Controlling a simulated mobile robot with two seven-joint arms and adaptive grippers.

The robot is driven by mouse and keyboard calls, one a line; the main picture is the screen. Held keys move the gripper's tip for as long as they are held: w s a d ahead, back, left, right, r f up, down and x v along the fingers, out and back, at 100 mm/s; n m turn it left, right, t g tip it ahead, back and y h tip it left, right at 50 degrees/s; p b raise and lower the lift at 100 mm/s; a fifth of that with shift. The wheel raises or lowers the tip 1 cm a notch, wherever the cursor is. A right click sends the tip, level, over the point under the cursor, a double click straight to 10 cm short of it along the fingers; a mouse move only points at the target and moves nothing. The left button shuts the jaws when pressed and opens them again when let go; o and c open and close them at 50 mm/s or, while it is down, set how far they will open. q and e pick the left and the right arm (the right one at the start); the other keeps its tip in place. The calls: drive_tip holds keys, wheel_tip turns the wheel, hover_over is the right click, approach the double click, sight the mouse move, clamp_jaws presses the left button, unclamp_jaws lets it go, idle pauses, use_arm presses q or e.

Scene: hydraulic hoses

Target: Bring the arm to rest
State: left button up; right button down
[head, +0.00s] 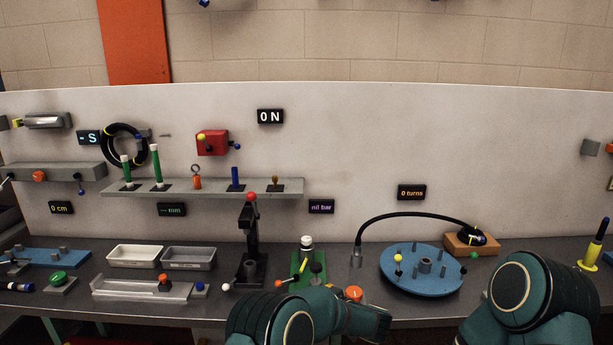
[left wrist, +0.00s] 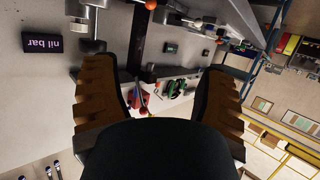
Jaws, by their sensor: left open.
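My left gripper (left wrist: 160,70) shows in the left wrist view, its two brown-padded fingers spread wide apart. Nothing is between them, and only background lies behind the gap. In the head view my left arm (head: 290,318) crosses the bottom centre, in front of the bench's front edge. Its gripper cannot be made out there. My right arm (head: 535,300) rises at the bottom right, and its gripper is not in view.
The dark bench (head: 345,297) carries a blue turntable (head: 422,284), a black hose (head: 415,215), a black lever press (head: 251,240), a green block with a bottle (head: 306,255) and two trays (head: 135,256). A shelf (head: 215,190) with plugs is on the white panel (head: 350,140) behind.

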use_arm(q)
drive_tip(key=s+a+f+m+h, duration=0.5)
drive_tip(key=s+a+f+h, duration=0.3)
drive_tip(key=a+f, duration=0.3)
drive_tip(key=s+f+g+h, duration=0.2)
drive_tip(key=s+g, duration=0.1)
drive_tip(key=s, duration=0.6)
drive_tip(key=s+a+f+m+g+h+b, duration=0.1)
drive_tip(key=s+f+g, duration=0.1)
drive_tip(key=s, duration=0.7)
drive_tip(key=s+f+m+g+h, duration=0.1)
drive_tip(key=s+f+g+h, duration=0.1)
drive_tip(key=s, duration=0.7)
drive_tip(key=shift+a+f+g+h, duration=0.3)
drive_tip(key=shift+a+g, duration=0.1)
drive_tip(key=shift+g, duration=0.4)
use_arm(e)
drive_tip(key=shift+s+f, duration=0.55)
drive_tip(key=shift+f, duration=0.15)
